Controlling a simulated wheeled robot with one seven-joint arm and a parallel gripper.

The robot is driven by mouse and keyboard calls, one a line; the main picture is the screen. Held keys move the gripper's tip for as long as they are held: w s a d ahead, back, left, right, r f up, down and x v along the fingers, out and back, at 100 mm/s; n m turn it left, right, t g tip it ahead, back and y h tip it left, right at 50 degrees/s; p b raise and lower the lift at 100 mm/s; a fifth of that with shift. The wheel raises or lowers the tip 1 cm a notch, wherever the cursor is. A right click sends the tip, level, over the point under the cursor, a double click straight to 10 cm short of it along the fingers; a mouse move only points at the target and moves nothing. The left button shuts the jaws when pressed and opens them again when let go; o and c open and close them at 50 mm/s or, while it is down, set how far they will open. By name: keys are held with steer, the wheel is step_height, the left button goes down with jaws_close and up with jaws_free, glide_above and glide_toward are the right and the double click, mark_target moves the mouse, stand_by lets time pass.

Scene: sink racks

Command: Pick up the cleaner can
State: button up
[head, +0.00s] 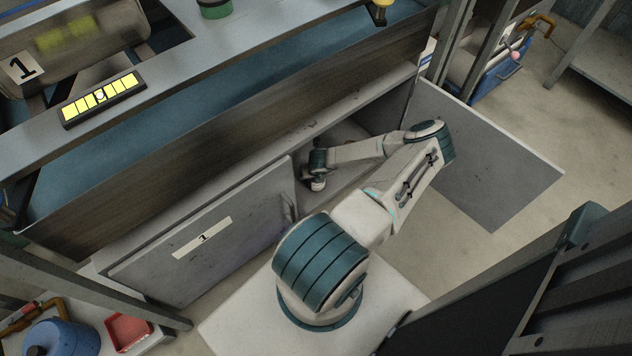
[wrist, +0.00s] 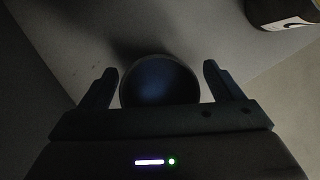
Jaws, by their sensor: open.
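In the wrist view, a round, dark blue object (wrist: 158,82), which looks like the top of a can, sits between the two fingers of my gripper (wrist: 156,72). I take it for the cleaner can, but no label shows. The fingers are open, one on each side of it, with a small gap visible at each side. Its lower part is hidden by my gripper's body. In the head view, my gripper (head: 317,183) is inside the open cabinet under the sink, and the can cannot be made out there.
A dark can-like object with a pale label (wrist: 284,12) stands at the wrist view's top right. The left cabinet door, labelled 1 (head: 203,238), is beside my arm. The right door (head: 490,155) is swung open. The cabinet's front edge and side wall are close to my gripper.

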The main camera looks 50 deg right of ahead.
steer(key=c, duration=1.3)
steer(key=shift+c, duration=0.2)
